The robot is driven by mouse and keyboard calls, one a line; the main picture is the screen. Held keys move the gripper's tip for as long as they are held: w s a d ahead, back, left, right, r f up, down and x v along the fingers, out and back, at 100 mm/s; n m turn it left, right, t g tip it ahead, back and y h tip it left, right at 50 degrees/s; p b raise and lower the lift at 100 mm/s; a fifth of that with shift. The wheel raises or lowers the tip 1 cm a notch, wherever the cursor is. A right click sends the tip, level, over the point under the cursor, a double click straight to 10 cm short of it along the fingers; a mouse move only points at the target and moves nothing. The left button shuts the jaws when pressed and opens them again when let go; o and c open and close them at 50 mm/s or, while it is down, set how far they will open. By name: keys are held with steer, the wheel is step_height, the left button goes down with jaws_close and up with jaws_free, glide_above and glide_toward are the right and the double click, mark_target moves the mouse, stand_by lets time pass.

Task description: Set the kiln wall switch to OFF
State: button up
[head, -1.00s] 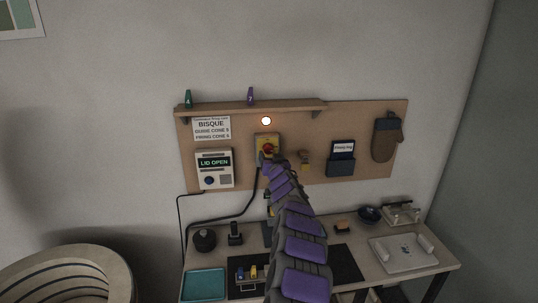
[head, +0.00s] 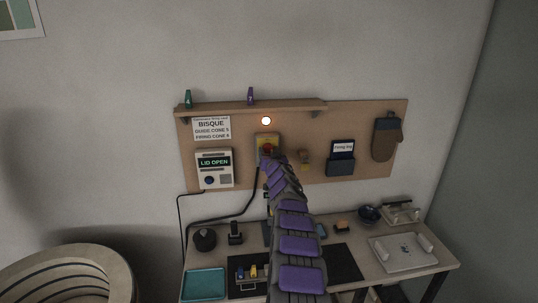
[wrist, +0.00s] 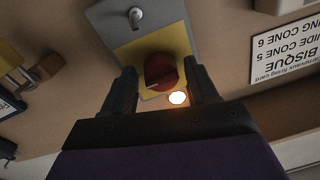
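The kiln wall switch is a red round knob (wrist: 161,71) on a yellow plate (wrist: 176,36) set in a grey box, fixed to the brown wall board. My gripper (wrist: 160,82) is open in the wrist view, with one finger on each side of the red knob. I cannot tell whether the fingers touch it. The knob's OFF and ON markings are not readable.
A lit round lamp (head: 266,121) is above the switch. A kiln controller (head: 214,168) reading LID OPEN hangs to the left, and a padlock (head: 304,158) to the right. A shelf (head: 290,105) runs above. The table below holds a teal tray (head: 204,284) and tools.

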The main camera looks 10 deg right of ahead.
steer(key=c, duration=0.8)
steer(key=shift+n, duration=0.3)
steer(key=n, duration=0.2)
steer(key=shift+d+n, duration=0.1)
steer(key=shift+n, duration=0.3)
steer(key=n+b, duration=0.2)
steer(key=n, duration=0.3)
steer(key=shift+r+g, duration=0.1)
steer(key=shift+g, duration=0.2)
steer(key=shift+r+n+h+b, duration=0.25)
steer(key=shift+n+b, duration=0.7)
steer(key=shift+n, duration=1.2)
steer(key=shift+n+h+b, duration=0.35)
steer(key=shift+n+b, duration=0.55)
steer(key=shift+n, duration=1.25)
